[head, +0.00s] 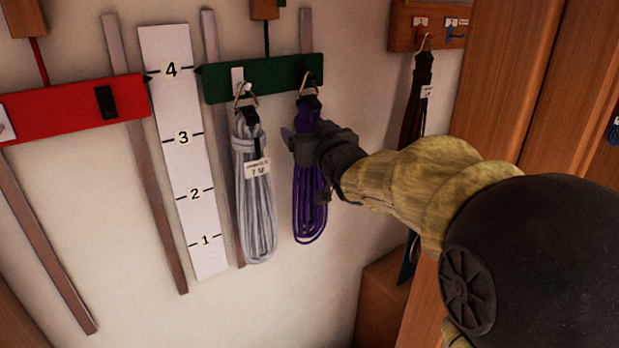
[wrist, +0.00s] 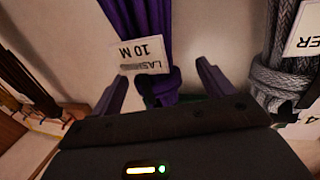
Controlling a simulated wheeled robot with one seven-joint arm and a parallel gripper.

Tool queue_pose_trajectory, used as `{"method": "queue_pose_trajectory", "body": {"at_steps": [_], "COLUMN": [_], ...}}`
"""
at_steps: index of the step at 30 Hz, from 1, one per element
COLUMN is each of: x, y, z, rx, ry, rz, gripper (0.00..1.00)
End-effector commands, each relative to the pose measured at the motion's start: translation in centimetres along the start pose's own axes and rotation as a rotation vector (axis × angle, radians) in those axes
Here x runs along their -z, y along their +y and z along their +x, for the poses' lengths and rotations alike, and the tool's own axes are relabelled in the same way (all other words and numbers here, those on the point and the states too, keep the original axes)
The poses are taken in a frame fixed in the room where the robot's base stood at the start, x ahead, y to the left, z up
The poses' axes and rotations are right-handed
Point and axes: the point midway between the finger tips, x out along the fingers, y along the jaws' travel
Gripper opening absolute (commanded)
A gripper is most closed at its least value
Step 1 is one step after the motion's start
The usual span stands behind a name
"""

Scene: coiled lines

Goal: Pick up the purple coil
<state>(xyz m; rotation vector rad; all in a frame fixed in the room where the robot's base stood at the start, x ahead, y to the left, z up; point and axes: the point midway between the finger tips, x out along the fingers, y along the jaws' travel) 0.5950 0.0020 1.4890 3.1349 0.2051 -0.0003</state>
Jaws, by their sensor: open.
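The purple coil (head: 310,214) hangs from a hook on the green board (head: 272,80), to the right of a grey coil (head: 256,205). My gripper (head: 293,143) is in front of the purple coil's upper part and hides some of it. In the wrist view, the purple coil (wrist: 168,60) passes between the two spread fingers of my gripper (wrist: 168,85). A white tag (wrist: 143,55) reading 10 M hangs on it. The jaws are open, with space between each finger and the coil.
The grey coil (wrist: 288,70) is close beside one finger in the wrist view. A red board (head: 75,108) and a numbered white strip (head: 182,160) are on the wall at left. A dark coil (head: 416,105) hangs at right near a wooden post (head: 510,80).

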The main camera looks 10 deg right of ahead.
Motion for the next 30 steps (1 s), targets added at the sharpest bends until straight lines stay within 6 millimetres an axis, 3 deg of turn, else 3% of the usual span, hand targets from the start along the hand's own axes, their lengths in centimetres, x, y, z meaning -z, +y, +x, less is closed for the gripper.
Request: {"method": "queue_pose_trajectory", "body": {"at_steps": [5, 11, 28, 30], "x": [1.4, 1.1, 0.9, 0.9], "y": [0.5, 0.6, 0.5, 0.5], "z": [2.2, 4.2, 4.3, 4.3], "rx": [0.0, 0.0, 0.0, 0.0], "ry": [-0.002, -0.001, 0.001, 0.001], "rz": [0.0, -0.001, 0.0, 0.0], "gripper": [0.8, 0.8, 0.8, 0.66]}}
